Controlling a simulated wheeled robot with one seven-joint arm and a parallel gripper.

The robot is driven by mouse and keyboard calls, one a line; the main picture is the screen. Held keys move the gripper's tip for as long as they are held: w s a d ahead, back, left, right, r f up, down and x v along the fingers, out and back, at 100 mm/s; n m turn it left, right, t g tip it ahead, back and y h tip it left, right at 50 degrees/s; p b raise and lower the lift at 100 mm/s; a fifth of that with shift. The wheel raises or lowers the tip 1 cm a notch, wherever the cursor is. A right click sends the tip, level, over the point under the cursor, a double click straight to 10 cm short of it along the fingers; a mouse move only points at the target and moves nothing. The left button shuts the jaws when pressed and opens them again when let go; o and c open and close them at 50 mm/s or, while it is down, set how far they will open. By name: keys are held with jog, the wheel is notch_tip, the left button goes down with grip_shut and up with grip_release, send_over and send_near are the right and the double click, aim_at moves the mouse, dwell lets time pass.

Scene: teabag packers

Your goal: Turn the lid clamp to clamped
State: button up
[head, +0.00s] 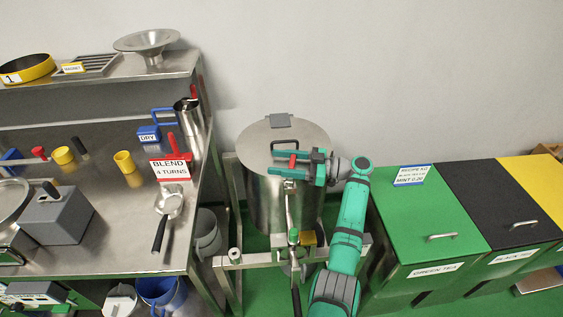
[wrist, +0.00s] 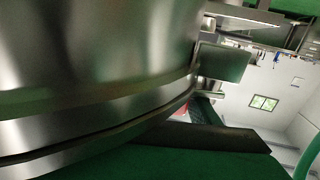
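The steel drum (head: 262,205) stands in a frame at the middle of the head view, its round lid (head: 258,140) on top. A small red piece (head: 292,161), which looks like the lid clamp's handle, shows at the lid's front right edge. My gripper (head: 279,163) reaches in from the right over that edge. Its two green fingers are apart, one on each side of the red piece; contact cannot be made out. In the wrist view the drum's curved side and rim (wrist: 90,80) fill the left, and the clamp is not clearly seen.
A steel bench (head: 105,225) with a scoop, cups and a "BLEND 4 TURNS" sign (head: 170,169) stands at left. Green, black and yellow bins (head: 425,215) stand at right. A dark bar handle (head: 286,143) lies on the lid. A crank handle (head: 296,300) hangs below the drum.

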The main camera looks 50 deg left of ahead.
jog(key=shift+o, duration=0.9)
jog(key=shift+w+d, duration=0.15)
jog(key=shift+w, duration=0.05)
jog(key=v, duration=1)
jog(key=shift+d, duration=0.15)
jog(key=shift+w, duration=0.1)
